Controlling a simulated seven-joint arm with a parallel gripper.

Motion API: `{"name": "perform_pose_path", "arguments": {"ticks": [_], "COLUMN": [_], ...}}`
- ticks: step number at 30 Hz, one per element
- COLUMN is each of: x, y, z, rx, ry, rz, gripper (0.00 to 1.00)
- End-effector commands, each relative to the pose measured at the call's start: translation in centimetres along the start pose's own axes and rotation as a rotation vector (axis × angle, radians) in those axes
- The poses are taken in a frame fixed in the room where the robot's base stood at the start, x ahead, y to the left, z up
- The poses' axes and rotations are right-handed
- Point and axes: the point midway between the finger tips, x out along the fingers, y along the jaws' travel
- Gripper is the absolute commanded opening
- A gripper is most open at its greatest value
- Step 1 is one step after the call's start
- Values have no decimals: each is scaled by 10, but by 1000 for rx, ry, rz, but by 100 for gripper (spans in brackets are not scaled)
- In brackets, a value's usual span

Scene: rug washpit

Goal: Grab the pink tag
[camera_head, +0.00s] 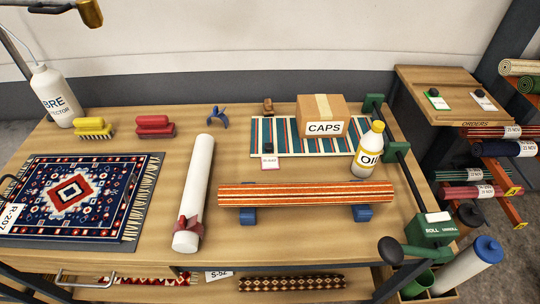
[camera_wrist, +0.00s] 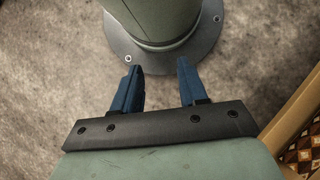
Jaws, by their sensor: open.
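A small pale tag with a pinkish lower edge (camera_head: 270,165) lies at the front left corner of the striped mat (camera_head: 257,137) in the head view, with a dark lump on its upper part. My gripper (camera_wrist: 158,88) shows only in the wrist view. Its two blue fingers are apart with nothing between them, over grey floor beside the round foot of a green post. The tag is not in the wrist view, and my gripper is not in the head view.
On the table (camera_head: 115,140), a carton marked CAPS (camera_head: 322,113) and an oil bottle (camera_head: 371,155) stand right of the tag. A white roll (camera_head: 196,185) lies to its left, a striped roll (camera_head: 300,195) in front. Two more tags lie on the side table (camera_head: 455,80).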

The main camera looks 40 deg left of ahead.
Motion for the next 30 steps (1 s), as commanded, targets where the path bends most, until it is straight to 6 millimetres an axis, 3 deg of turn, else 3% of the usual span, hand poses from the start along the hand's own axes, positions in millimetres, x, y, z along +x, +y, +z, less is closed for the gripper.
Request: {"name": "perform_pose_path", "arguments": {"ticks": [11,25,30], "x": [0,0,0], "y": [0,0,0], "z": [0,0,0], "rx": [0,0,0], "ry": [0,0,0], "rz": [0,0,0], "gripper": [43,87,88]}}
